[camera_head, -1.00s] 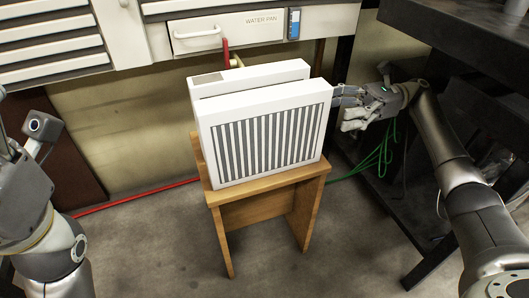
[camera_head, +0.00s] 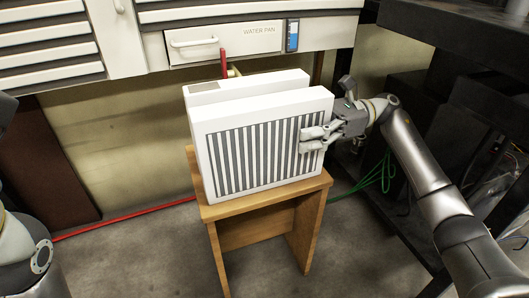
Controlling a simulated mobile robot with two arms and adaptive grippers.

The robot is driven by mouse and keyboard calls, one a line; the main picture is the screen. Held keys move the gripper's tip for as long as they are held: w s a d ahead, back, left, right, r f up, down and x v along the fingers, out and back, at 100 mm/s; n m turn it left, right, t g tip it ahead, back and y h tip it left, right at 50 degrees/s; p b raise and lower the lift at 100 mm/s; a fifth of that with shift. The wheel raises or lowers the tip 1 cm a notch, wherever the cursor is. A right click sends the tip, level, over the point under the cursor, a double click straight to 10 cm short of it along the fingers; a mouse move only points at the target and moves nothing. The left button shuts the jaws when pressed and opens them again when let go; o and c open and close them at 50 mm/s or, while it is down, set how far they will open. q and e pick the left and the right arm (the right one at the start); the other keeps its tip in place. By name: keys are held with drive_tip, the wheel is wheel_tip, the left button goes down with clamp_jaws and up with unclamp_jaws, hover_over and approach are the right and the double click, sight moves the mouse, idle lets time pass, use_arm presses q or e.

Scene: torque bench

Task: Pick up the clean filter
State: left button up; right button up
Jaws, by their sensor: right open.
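Two white box-shaped filters stand upright on a small wooden stool, one behind the other. The front filter (camera_head: 235,160) has a face of dark and pale stripes. The rear filter (camera_head: 250,85) is mostly hidden behind it and has a greyish patch on its top left. No label shows which one is clean. My right gripper (camera_head: 312,138) is open, with its fingers overlapping the right edge of the front filter's striped face. I cannot tell whether they touch it. My left arm (camera_head: 22,262) shows at the lower left, with its gripper out of view.
The wooden stool (camera_head: 258,234) stands on a concrete floor. Behind it is a white cabinet with a drawer labelled WATER PAN (camera_head: 215,45). A red hose (camera_head: 130,220) runs along the floor to the left. Green cables (camera_head: 375,178) hang beside a dark rack (camera_head: 400,90) on the right.

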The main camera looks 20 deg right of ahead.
drive_tip(key=shift+a, duration=0.45)
drive_tip(key=c, duration=1.3)
drive_tip(key=shift+o, duration=0.2)
drive_tip(key=shift+r, duration=0.1)
